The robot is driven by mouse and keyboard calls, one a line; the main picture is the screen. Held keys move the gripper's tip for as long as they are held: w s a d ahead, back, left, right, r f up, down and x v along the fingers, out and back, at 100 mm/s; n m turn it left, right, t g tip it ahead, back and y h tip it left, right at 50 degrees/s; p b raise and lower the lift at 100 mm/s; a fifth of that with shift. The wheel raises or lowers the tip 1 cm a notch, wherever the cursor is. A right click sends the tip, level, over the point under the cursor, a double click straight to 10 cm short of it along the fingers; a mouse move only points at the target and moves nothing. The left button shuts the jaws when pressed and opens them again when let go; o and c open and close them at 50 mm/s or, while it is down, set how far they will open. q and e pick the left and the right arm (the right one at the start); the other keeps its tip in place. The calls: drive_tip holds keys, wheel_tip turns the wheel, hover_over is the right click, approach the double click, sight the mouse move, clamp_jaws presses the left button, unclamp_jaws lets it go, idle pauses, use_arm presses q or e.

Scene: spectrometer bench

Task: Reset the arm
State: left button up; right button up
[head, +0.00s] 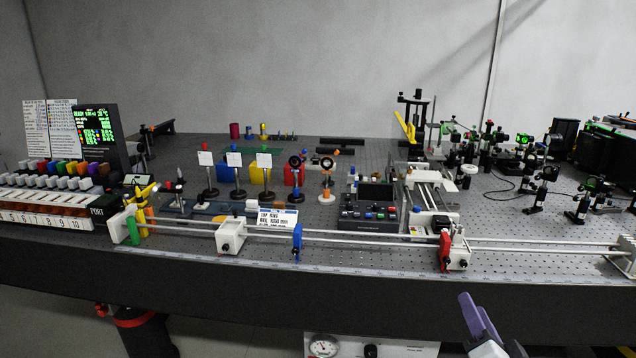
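My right gripper (473,306) shows at the bottom right, below the front edge of the bench. Its purple fingers point up and to the left, with a pale grey body behind them at the bottom of the picture. The fingers overlap from this angle, so I cannot tell whether they are open or shut. I see nothing held at their tips. The gripper appears clear of the bench things. My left gripper is not in view.
The long bench (330,276) crosses the view. A rail near its front carries a white block (231,236), a blue stop (297,243) and a red-and-white carriage (456,252). A control box (369,219) stands behind the rail. Optics mounts crowd the right; a screen (97,137) stands left.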

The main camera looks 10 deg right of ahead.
drive_tip(key=s+a+f+n+g+y, duration=0.3)
drive_tip(key=s+a+f+n, duration=0.3)
drive_tip(key=s+a+f, duration=0.4)
drive_tip(key=s+a+f+n+g+y, duration=0.3)
drive_tip(key=s+a+f+n+g, duration=0.2)
drive_tip(key=s+f, duration=1)
drive_tip(key=s+a+n, duration=0.1)
drive_tip(key=a+n, duration=0.1)
drive_tip(key=a, duration=0.2)
drive_tip(key=shift+a+f+g, duration=0.3)
drive_tip(key=shift+a+g, duration=0.1)
